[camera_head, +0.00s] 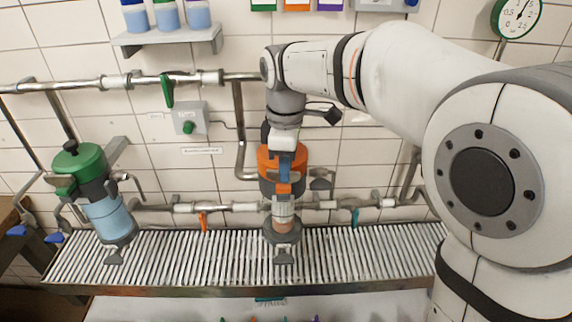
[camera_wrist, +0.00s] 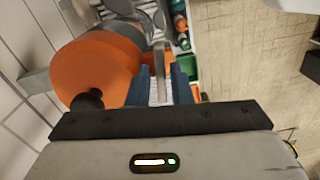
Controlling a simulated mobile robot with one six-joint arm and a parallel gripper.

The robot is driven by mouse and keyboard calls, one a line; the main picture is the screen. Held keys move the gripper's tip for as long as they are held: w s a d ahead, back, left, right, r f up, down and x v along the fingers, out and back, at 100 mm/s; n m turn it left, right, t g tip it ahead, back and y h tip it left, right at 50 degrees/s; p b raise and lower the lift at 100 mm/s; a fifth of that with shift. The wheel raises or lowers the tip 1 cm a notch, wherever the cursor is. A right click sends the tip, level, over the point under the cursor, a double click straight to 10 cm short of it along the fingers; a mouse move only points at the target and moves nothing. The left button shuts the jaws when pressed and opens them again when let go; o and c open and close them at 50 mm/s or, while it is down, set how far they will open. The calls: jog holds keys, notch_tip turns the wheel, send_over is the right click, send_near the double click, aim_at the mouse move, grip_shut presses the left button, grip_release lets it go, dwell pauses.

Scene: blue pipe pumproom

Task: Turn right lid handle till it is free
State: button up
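The right canister has an orange lid (camera_head: 268,160) and stands over the slatted grate, partly hidden by my arm. In the wrist view the orange lid (camera_wrist: 97,72) fills the left side, with a black knob (camera_wrist: 88,100). My gripper (camera_head: 285,178) points down at the front of this lid. In the wrist view its blue fingers (camera_wrist: 159,88) are apart. A narrow grey metal piece (camera_wrist: 159,68), perhaps the lid handle, shows in the gap between them. Space seems to show beside it; contact is hard to tell.
A green-lidded canister (camera_head: 80,162) with blue contents stands at the left. Pipes with valve handles run along the tiled wall, including a green lever (camera_head: 167,90). A shelf (camera_head: 168,40) with bottles hangs above. The slatted grate (camera_head: 180,258) is mostly clear.

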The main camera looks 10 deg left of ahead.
notch_tip(320, 180, up, 8)
jog(key=shift+f+b, duration=0.1)
jog(key=shift+b, duration=0.25)
jog(key=shift+d, duration=0.1)
jog(key=s+d+f+m+t, duration=0.1)
jog(key=s+d+f+m, duration=0.15)
jog(key=d+m, duration=0.4)
jog(key=s+d+f+m+t, duration=0.1)
jog(key=s+d+f+m, duration=0.15)
jog(key=d, duration=0.75)
jog(key=s+d+f+m+t, duration=0.1)
jog(key=s+d+f+m, duration=0.7)
jog(key=s+d+m, duration=0.1)
jog(key=shift+s+m, duration=0.4)
jog(key=shift+s, duration=0.15)
jog(key=shift+o, duration=0.3)
